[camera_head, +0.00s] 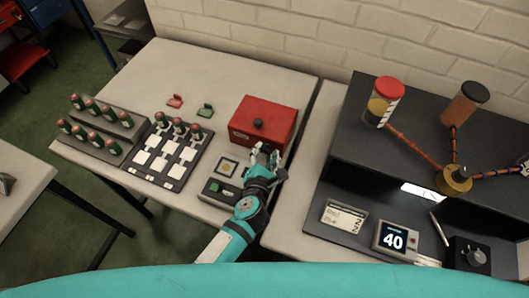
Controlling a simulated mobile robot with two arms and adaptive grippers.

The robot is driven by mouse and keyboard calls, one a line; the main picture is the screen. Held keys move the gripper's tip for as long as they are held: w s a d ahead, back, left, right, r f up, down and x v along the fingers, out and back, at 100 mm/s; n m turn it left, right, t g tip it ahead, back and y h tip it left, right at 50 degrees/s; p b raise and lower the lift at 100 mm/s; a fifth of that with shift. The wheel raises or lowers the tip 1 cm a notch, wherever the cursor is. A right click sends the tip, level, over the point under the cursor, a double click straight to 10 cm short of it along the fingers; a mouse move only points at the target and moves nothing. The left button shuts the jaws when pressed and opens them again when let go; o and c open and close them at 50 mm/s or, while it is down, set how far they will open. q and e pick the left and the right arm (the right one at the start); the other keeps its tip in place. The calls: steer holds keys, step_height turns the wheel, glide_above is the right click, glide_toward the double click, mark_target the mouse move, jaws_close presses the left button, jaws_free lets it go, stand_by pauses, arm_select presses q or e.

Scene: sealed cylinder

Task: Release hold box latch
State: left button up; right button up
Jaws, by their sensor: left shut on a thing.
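The red hold box (266,114) stands closed at the right end of the left table, with a dark knob (258,124) on its lid and a small label on its front. My left gripper (267,153) is at the lower front right of the box. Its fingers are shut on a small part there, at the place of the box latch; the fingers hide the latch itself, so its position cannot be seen. My right gripper is not in view.
A control panel (222,188) lies just left of my left arm. A dark mat (171,154) and a stepped rack (94,128) hold several green vials with red caps. A dark bench (352,150) with jars, a display (396,238) and a knob unit stands right. A brick wall is behind.

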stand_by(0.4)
arm_select(q)
steer(key=o, duration=1.2)
steer(key=shift+c, duration=0.2)
step_height(320, 180, up, 10)
